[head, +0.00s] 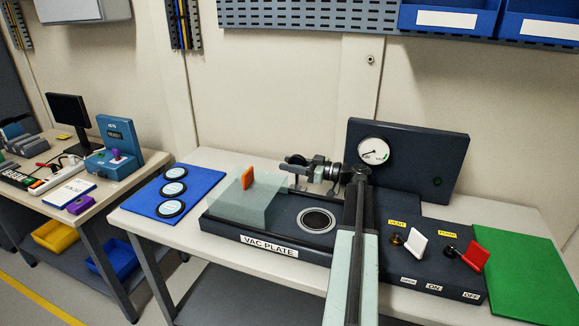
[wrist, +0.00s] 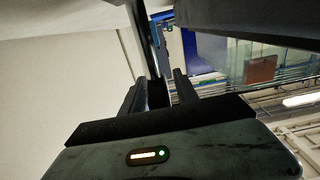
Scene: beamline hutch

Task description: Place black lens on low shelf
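Three black-rimmed lenses with pale faces lie in a row on a blue mat at the table's left end: the far lens (head: 175,173), the middle lens (head: 173,189) and the near lens (head: 170,208). My gripper (head: 293,164) is above the back of the vac plate, pointing left, to the right of the lenses and apart from them. In the wrist view its two fingers (wrist: 158,88) stand apart, with a dark strip showing between them. A low shelf (head: 215,296) is partly visible under this table.
A clear cover (head: 240,205) with an orange handle (head: 248,178) stands on the vac plate (head: 262,246). A gauge panel (head: 430,150), white and red levers and a green mat (head: 525,270) are on the right. A second table, left, has yellow and blue bins on its lower shelf.

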